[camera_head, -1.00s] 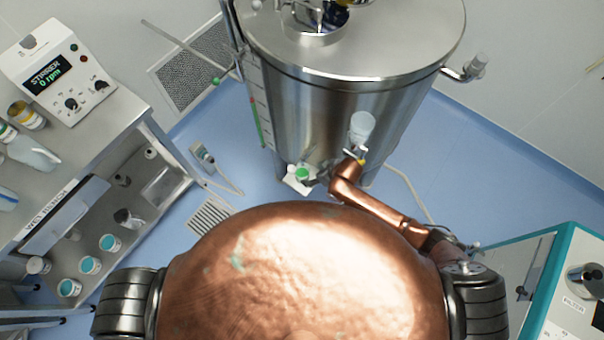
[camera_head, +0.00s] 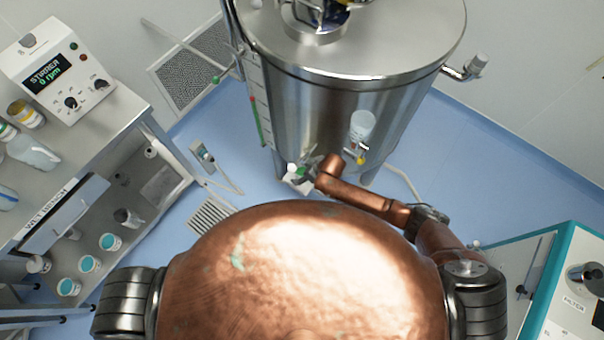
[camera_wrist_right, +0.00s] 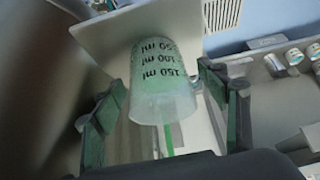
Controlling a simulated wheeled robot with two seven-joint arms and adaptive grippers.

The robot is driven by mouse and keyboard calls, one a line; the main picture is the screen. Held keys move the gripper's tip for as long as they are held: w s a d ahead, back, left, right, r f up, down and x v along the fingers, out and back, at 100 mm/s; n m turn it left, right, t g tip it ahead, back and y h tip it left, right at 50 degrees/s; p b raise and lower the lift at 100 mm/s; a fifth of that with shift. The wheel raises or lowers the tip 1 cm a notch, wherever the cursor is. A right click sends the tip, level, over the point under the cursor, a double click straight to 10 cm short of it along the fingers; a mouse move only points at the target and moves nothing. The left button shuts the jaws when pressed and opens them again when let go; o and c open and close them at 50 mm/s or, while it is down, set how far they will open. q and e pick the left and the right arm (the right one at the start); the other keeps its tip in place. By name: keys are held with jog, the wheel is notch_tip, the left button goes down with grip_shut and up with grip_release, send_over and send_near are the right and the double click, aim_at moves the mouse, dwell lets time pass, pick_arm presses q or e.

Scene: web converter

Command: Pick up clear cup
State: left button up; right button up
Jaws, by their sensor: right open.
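The clear cup (camera_wrist_right: 158,85) is translucent, with dark millilitre marks, and looks greenish toward its far end. In the right wrist view it is in front of a flat pale plate (camera_wrist_right: 105,35). My right gripper (camera_wrist_right: 160,105) is open, with one green-padded finger on each side of the cup; I cannot tell whether either touches it. My left gripper is not in view.
A large steel tank (camera_head: 320,100) stands right behind the cup. A clear container (camera_head: 362,125) and a yellow part (camera_head: 361,160) are on its front. A wet bench (camera_head: 110,115) stands at left, a teal-edged cabinet (camera_head: 555,270) at right.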

jog(key=shift+c, duration=0.7)
jog(key=c, duration=1.4)
